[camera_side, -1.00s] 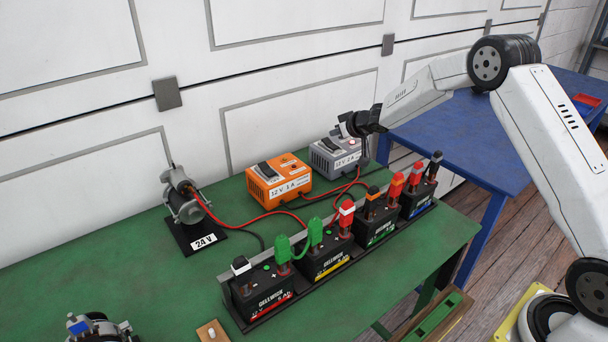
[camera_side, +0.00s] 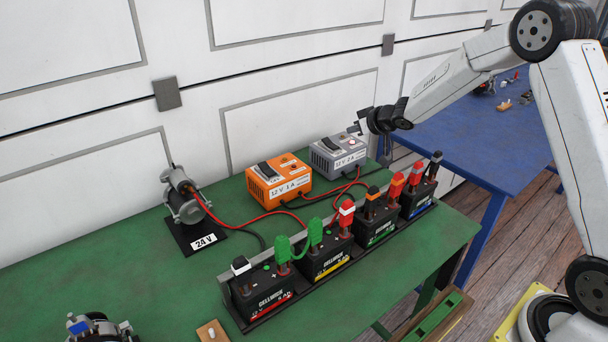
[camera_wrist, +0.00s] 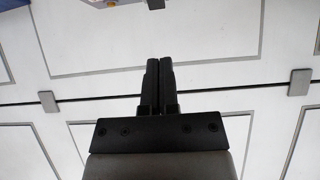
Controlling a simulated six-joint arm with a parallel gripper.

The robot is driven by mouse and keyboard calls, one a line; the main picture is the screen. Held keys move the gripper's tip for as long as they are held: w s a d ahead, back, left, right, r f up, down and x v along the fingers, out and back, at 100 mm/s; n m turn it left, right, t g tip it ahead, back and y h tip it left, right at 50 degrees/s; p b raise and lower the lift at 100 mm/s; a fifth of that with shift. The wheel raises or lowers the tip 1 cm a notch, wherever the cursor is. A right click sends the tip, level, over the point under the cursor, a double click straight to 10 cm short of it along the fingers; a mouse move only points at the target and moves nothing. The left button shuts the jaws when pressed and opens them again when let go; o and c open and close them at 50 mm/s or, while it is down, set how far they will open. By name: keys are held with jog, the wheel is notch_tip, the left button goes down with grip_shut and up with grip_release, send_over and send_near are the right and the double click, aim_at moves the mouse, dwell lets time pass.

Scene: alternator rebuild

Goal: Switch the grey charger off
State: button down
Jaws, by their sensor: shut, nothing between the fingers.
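The grey charger (camera_side: 338,157), labelled 12 V 2 A, stands at the back right of the green bench. It has a dark rocker switch (camera_side: 329,144) on top and a small round light beside it; I cannot tell which way the switch is set. My gripper (camera_side: 356,128) is above and slightly right of the charger, apart from it as far as I can see. In the wrist view the two black fingers (camera_wrist: 159,66) are together, with nothing between them, against the white wall. Only a sliver of equipment shows at the top edge there.
An orange charger (camera_side: 278,180) stands left of the grey one. Red cables run to a row of batteries (camera_side: 328,252) in front. A motor on a 24 V stand (camera_side: 184,205) is at the left. The white wall (camera_side: 290,115) is close behind. A blue table (camera_side: 475,150) is at right.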

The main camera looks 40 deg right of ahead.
jog(key=shift+s+r, duration=0.2)
jog(key=shift+s, duration=0.6)
jog(key=shift+s+r, duration=0.2)
jog(key=shift+s, duration=0.55)
jog(key=s+a+r+m+g+h, duration=0.1)
jog(key=s+a+m+g, duration=0.15)
jog(key=s, duration=0.45)
jog(key=s+a+r+m+g+h, duration=0.1)
jog(key=s+r+m+g+h, duration=0.15)
jog(key=s, duration=0.45)
jog(key=s+a+f+n+g+y, duration=0.1)
jog(key=s+a+f+n, duration=0.1)
jog(key=s+a+f, duration=0.2)
jog(key=s+a+f+n+g+y, duration=0.2)
jog(key=s+a, duration=0.4)
jog(key=s, duration=0.4)
notch_tip(320, 180, down, 2)
jog(key=shift+f+n+g, duration=0.1)
jog(key=shift+n+g, duration=0.2)
jog(key=shift+n, duration=0.2)
jog(key=shift+y, duration=0.25)
